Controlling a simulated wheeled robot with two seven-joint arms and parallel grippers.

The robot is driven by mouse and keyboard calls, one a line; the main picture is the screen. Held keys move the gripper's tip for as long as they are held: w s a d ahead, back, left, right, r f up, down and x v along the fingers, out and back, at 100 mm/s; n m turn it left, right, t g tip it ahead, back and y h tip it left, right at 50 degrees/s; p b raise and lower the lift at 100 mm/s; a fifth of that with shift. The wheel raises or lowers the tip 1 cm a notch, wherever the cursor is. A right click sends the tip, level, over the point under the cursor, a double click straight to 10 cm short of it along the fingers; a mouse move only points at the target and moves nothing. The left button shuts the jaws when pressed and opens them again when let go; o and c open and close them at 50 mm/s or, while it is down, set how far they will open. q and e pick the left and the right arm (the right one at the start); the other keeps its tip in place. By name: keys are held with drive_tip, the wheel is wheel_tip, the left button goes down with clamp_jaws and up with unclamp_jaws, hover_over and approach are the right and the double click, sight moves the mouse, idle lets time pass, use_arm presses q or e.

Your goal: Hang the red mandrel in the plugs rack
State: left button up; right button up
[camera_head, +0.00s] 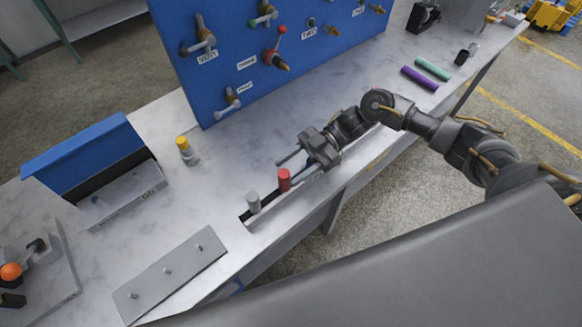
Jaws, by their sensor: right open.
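The red mandrel (284,180) is a short upright red cylinder near the front edge of the grey workbench. A flat metal plate with small pegs (150,291) lies at the front left. I cannot tell which fixture is the plugs rack. My left gripper is not in view.
A blue panel with valves (215,95) stands at the back. A blue-lidded box (85,153) is on the left, with a yellow-topped cylinder (184,146) beside it. Purple (419,79) and green (432,69) cylinders lie at the right.

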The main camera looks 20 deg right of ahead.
drive_tip(key=b+v, duration=0.4)
drive_tip(key=v, duration=0.5)
drive_tip(key=shift+d+f, duration=0.1)
drive_tip(key=shift+f, duration=0.05)
drive_tip(key=shift+w+d+r, duration=0.2)
drive_tip(key=shift+d+r, duration=0.1)
drive_tip(key=shift+d, duration=0.2)
